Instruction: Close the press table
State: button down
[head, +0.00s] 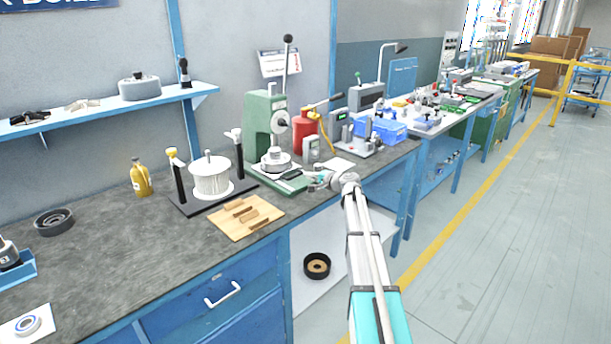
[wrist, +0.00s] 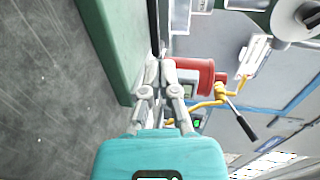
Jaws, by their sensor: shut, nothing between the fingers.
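The green press (head: 262,122) stands on the bench, with a long lever and black knob on top. Its press table, a pale plate (head: 259,170), sits low at the front and carries a round metal part (head: 276,160). My gripper (head: 312,180) is just right of the press base's front end, near a dark piece (head: 293,174) there. In the wrist view my gripper (wrist: 161,62) is shut and empty, its fingertips close beside the green press base (wrist: 112,45). Whether they touch it I cannot tell. How far the table is out is unclear.
Blue bins (head: 376,130) stand to the right.

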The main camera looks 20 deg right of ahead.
jog(key=p+v, duration=0.1)
jog(key=v, duration=0.8)
jog(key=shift+s+d+p, duration=0.15)
jog(key=shift+s+p, duration=0.15)
jog(key=shift+s, duration=0.1)
